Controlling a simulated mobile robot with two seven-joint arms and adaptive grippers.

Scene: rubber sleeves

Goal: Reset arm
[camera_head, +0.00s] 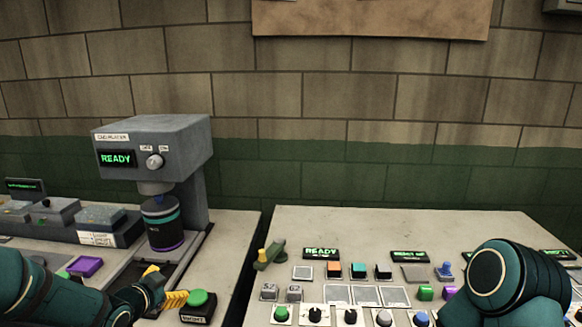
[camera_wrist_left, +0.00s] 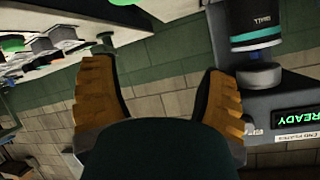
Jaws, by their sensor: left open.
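My left gripper (camera_head: 165,291) is low in the head view, in front of the grey machine (camera_head: 180,135) and just left of the green button (camera_head: 198,299). Its yellow fingers are apart. In the left wrist view the left gripper (camera_wrist_left: 158,75) shows both orange-yellow fingers spread, with nothing between them. A teal link of my right arm (camera_head: 510,280) covers the lower right of the head view. My right gripper is out of view.
The machine's display reads READY, and a dark banded cylinder (camera_head: 162,224) is under its head. A purple block (camera_head: 85,266) lies left of it. The right table (camera_head: 440,222) carries several buttons, knobs and small displays. A gap separates the tables.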

